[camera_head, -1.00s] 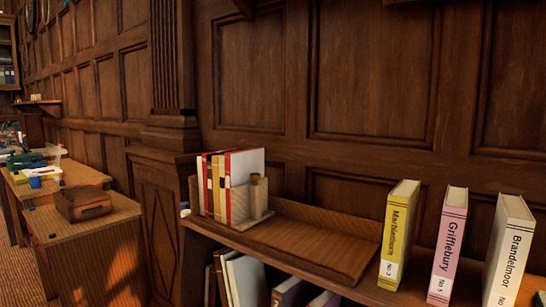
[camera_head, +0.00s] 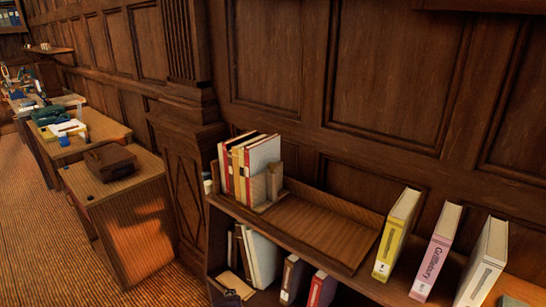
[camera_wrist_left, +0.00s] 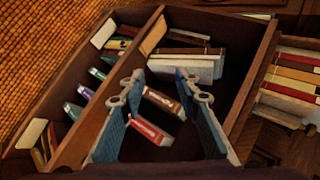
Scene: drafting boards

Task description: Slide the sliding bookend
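The sliding bookend (camera_head: 271,184) is a light wooden piece with an upright knob or post. It stands in a shallow wooden trough (camera_head: 325,228) on top of the shelf, right beside a row of red, cream and yellow books (camera_head: 249,167). No gripper is in the head view. In the left wrist view my left gripper (camera_wrist_left: 160,80) is open, its two blue-padded fingers apart over the lower shelf compartments, with nothing held. The row of books shows at the right edge there (camera_wrist_left: 292,80), away from the fingers; the bookend is not clear there. My right gripper is not in view.
Right of the trough stand a yellow book (camera_head: 397,234), a pink book (camera_head: 437,252) and a white book (camera_head: 484,263). More books (camera_head: 262,259) fill the shelf below. Desks with a brown box (camera_head: 110,161) stand at the left. The trough right of the bookend is empty.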

